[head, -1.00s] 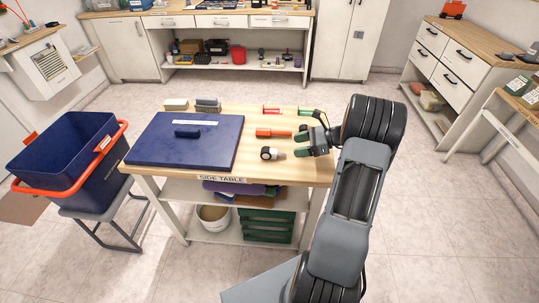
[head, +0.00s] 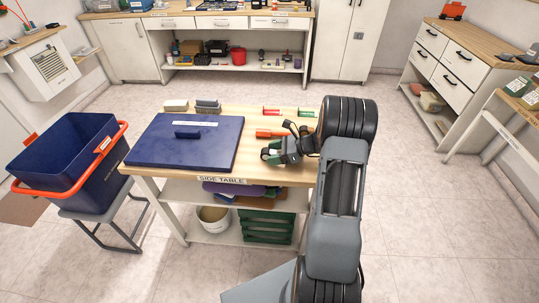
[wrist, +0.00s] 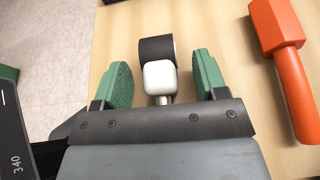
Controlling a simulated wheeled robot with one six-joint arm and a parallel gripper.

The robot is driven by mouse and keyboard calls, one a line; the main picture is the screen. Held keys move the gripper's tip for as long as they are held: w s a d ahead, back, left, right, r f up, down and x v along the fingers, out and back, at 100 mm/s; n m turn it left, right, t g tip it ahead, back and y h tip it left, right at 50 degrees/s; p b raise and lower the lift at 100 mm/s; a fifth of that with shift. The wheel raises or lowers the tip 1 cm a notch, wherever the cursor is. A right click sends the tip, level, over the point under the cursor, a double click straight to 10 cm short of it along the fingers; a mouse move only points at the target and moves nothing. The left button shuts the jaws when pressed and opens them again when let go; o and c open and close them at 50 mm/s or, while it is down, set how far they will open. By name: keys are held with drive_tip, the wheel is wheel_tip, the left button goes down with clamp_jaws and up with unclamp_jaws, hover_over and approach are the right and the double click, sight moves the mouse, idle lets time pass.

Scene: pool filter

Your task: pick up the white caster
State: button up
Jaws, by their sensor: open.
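The white caster (wrist: 160,77) lies on the table top, with a dark wheel and a white body. In the wrist view it sits between the two green fingers of my gripper (wrist: 166,80). The fingers are apart, with a gap on each side of the caster. In the head view my gripper (head: 272,154) is low over the right part of the side table (head: 190,171), and it mostly hides the caster.
An orange-handled tool (wrist: 290,75) lies to the right of my gripper in the wrist view. A large navy lid (head: 160,150) covers the table's left part. Small red and green items (head: 271,112) lie at the back. A navy bin (head: 75,155) stands left of the table.

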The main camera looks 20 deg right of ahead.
sight(274, 151)
drive_tip(key=c, duration=1)
drive_tip(key=shift+r, duration=0.15)
drive_tip(key=shift+c, duration=0.2)
drive_tip(key=shift+r, duration=0.25)
wheel_tip(274, 151, up, 2)
drive_tip(key=shift+r, duration=0.15)
drive_tip(key=w+d+r+p, duration=0.1)
drive_tip(key=w+d+r, duration=0.6)
drive_tip(key=d+r, duration=0.3)
drive_tip(key=shift+w+d, duration=0.4)
drive_tip(key=shift+d, duration=0.45)
